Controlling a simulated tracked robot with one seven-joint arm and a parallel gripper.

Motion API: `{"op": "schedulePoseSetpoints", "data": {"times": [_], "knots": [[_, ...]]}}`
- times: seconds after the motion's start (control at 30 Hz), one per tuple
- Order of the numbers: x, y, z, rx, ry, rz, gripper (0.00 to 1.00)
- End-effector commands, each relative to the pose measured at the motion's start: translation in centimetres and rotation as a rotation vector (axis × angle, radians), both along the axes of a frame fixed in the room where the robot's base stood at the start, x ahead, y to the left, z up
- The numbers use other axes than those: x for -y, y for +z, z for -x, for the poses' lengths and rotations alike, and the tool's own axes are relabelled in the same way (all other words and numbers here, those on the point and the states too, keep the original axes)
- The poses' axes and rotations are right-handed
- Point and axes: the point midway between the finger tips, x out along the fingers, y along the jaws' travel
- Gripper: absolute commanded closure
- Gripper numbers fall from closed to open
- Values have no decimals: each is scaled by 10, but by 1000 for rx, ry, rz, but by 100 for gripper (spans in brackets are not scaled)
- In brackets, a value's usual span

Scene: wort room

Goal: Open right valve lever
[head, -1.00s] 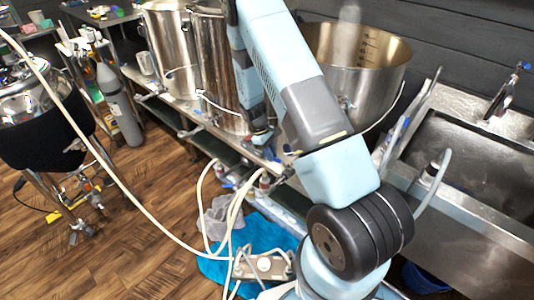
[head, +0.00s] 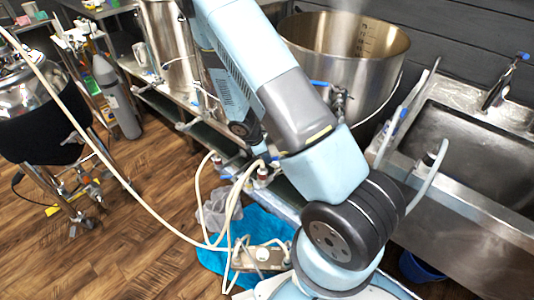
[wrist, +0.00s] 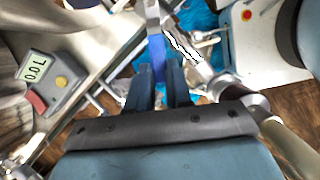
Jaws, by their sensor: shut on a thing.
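In the wrist view my gripper (wrist: 159,88) has its two dark blue fingers closed around a bright blue valve lever (wrist: 157,52). The lever runs up between the fingertips, beside metal fittings (wrist: 185,45). The valve body is only partly seen. In the head view my own forearm hides most of the gripper and the spot it holds. Another blue lever (head: 320,84) shows on the valve fittings (head: 338,98) at the front of the wide steel kettle (head: 355,60). I cannot tell how far the held lever is turned.
Cream hoses (head: 228,205) hang from the bench to a pump (head: 262,256) on a blue cloth (head: 265,228). A steel sink (head: 470,120) is at right. A display box (wrist: 48,80) is left in the wrist view.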

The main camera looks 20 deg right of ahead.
Motion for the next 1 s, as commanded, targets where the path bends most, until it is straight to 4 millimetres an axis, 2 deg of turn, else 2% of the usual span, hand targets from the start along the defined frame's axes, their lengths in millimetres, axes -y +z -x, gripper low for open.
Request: {"op": "schedulePoseSetpoints", "data": {"times": [0.23, 0.67, 0.7, 0.93, 1.0], "knots": [[-1, 1, 1, 6, 60, -1, 100], [0, 2, 1, 8, 68, -1, 100], [-1, 2, 1, 8, 68, -1, 79], [-1, 1, 3, 5, 67, 0, 57], [-1, 1, 3, 4, 67, 0, 55]]}}
